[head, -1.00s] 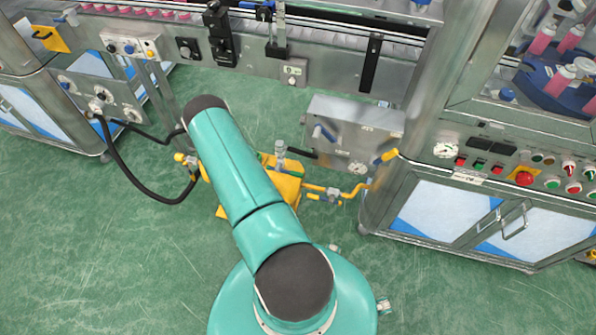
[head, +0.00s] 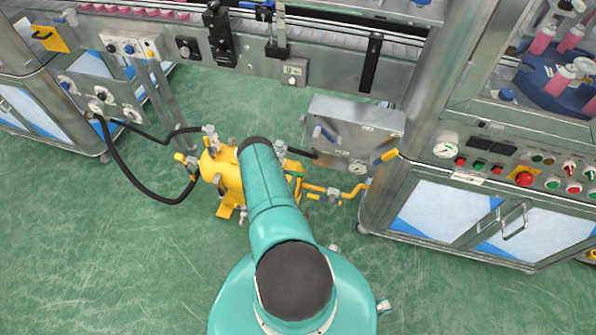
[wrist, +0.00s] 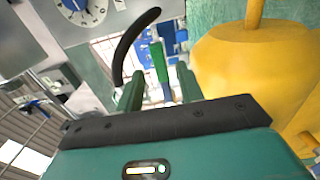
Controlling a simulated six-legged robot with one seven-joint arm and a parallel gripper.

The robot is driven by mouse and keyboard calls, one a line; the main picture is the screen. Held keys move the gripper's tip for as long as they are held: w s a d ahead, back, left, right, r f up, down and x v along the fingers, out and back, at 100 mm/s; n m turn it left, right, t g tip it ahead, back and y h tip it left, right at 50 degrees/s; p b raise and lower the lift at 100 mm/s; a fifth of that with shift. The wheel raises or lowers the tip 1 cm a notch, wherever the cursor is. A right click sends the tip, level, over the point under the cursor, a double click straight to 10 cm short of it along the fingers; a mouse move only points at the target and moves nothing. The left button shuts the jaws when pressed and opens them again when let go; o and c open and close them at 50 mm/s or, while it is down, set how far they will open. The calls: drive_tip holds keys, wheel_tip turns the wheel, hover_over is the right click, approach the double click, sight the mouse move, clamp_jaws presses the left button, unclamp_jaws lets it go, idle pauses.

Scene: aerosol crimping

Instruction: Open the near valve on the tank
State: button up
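The yellow tank (head: 226,172) stands on the green floor in the head view, partly hidden behind my arm. In the wrist view its rounded yellow body (wrist: 250,75) fills the right side, close to my gripper. Small metal fittings show on the tank, one on top (head: 209,131). Which of them is the near valve I cannot tell. My gripper (wrist: 160,88) shows two green fingers set apart in the wrist view. A narrow green handle-like piece (wrist: 159,62) shows in the gap between them, beyond or between the tips; I see no contact. My arm hides the gripper in the head view.
A black hose (head: 150,198) loops left of the tank to a machine panel. A yellow pipe (head: 335,191) runs right toward a steel box (head: 355,135) and cabinet (head: 455,215). The conveyor stands behind. The floor at left front is clear.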

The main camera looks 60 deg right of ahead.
drive_tip(key=d, duration=0.4)
drive_tip(key=w+d, duration=0.1)
drive_tip(key=d, duration=0.1)
drive_tip(key=shift+d, duration=0.35)
drive_tip(key=shift+c, duration=0.5)
clamp_jaws()
